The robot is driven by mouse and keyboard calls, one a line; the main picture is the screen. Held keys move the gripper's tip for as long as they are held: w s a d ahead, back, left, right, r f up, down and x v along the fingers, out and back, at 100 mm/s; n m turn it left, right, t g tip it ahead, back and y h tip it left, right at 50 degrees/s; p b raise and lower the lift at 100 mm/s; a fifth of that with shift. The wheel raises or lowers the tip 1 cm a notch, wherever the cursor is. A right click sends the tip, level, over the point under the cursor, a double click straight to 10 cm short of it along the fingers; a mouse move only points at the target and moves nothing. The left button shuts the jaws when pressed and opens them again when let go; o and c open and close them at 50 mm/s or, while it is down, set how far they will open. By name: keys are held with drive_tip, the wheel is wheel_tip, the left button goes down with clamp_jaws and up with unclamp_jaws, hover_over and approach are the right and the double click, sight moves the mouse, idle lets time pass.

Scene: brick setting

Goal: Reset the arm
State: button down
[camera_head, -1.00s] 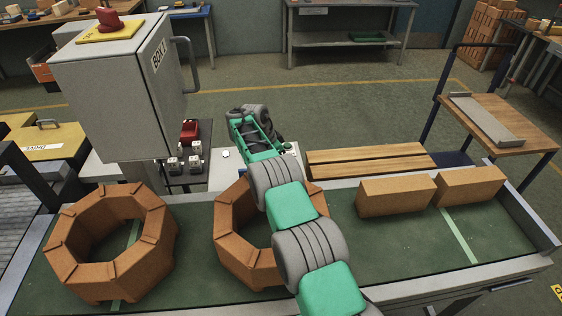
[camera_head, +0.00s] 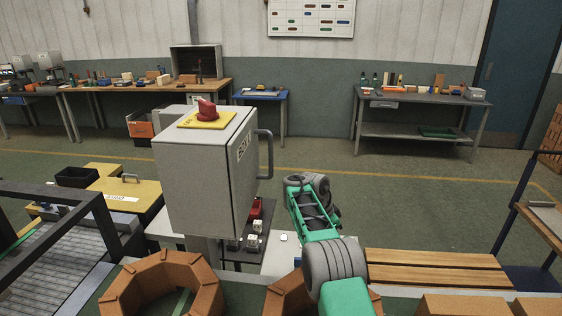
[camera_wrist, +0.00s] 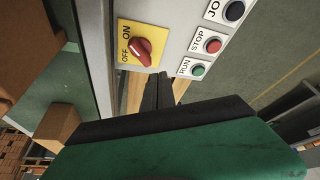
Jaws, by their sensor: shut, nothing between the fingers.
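My arm reaches away in the head view as green links and grey joints, its far end (camera_head: 308,190) right of the grey box. My gripper's fingertips cannot be made out there. In the wrist view my gripper (camera_wrist: 158,90) shows as two dark fingers close together, with nothing between them. They are just below a red rotary switch (camera_wrist: 140,52) on a yellow ON/OFF plate. The switch's handle is slanted. STOP (camera_wrist: 213,45) and RUN (camera_wrist: 197,70) buttons are to the right. Whether the fingers touch the panel cannot be told.
The grey box (camera_head: 205,180) stands left of my arm, with a red switch (camera_head: 207,115) on top. Brick rings (camera_head: 165,285) lie on the conveyor in front. A slatted wooden pallet (camera_head: 430,270) is at right. The floor behind is open up to the workbenches.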

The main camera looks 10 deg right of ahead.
drive_tip(key=s+a+r+n+t, duration=0.15)
drive_tip(key=s+r+n, duration=0.3)
drive_tip(key=r, duration=0.85)
drive_tip(key=s+a+r+n+t+y, duration=0.1)
drive_tip(key=s+r+n, duration=0.15)
drive_tip(key=s, duration=0.35)
drive_tip(key=s+a+r+n+y, duration=0.1)
drive_tip(key=s+a+r+n, duration=0.1)
drive_tip(key=s+r, duration=0.25)
drive_tip(key=s+a+f+n+y, duration=0.1)
drive_tip(key=s+a+f+n, duration=0.1)
drive_tip(key=s, duration=0.8)
drive_tip(key=s+a+f+n+t+y, duration=0.1)
drive_tip(key=s+a+f+n, duration=0.2)
drive_tip(key=s, duration=0.8)
drive_tip(key=shift+s+a+f+n, duration=0.2)
drive_tip(key=shift+a+n, duration=0.5)
drive_tip(key=shift+a, duration=0.25)
